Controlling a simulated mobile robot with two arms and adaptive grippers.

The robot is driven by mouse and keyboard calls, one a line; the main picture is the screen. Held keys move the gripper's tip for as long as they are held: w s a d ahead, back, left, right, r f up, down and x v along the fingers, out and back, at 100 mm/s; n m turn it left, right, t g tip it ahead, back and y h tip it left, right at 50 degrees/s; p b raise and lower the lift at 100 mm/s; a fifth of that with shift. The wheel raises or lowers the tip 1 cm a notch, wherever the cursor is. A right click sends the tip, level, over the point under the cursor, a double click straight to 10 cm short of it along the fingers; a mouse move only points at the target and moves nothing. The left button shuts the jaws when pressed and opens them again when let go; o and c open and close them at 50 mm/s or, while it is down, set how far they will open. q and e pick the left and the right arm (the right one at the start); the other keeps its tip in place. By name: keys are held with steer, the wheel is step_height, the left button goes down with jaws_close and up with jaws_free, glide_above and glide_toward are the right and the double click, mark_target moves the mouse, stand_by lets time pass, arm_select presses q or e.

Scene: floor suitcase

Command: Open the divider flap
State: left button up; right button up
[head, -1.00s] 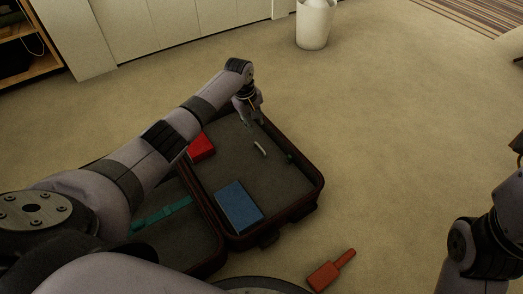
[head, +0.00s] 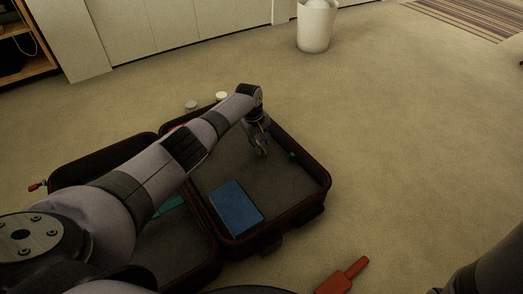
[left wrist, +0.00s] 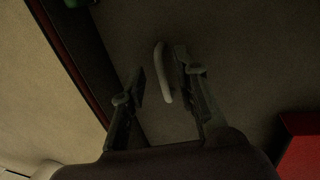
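The divider flap (head: 283,180) is the dark grey panel lying flat in the right half of the open suitcase (head: 323,199). Its pale curved handle (left wrist: 158,68) shows in the left wrist view; in the head view my gripper hides it. My left gripper (head: 260,150) is low over the flap. In the left wrist view its fingers (left wrist: 160,62) are apart, one on each side of the handle, which lies closer to the right finger. I cannot tell whether that finger touches it. My right gripper is out of view; only part of my right arm shows at bottom right.
A blue box (head: 236,207) lies on the flap. A red box (left wrist: 302,148) shows in the left wrist view. A teal item (head: 170,206) is in the left half. An orange-red tag (head: 343,277) lies on the carpet. A white bin (head: 316,27) stands behind; carpet to the right is clear.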

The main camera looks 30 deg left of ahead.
arm_select(q)
steer(key=shift+w+f, duration=0.1)
steer(key=shift+f, duration=0.35)
steer(key=shift+c, duration=0.4)
jaws_close()
stand_by(0.3)
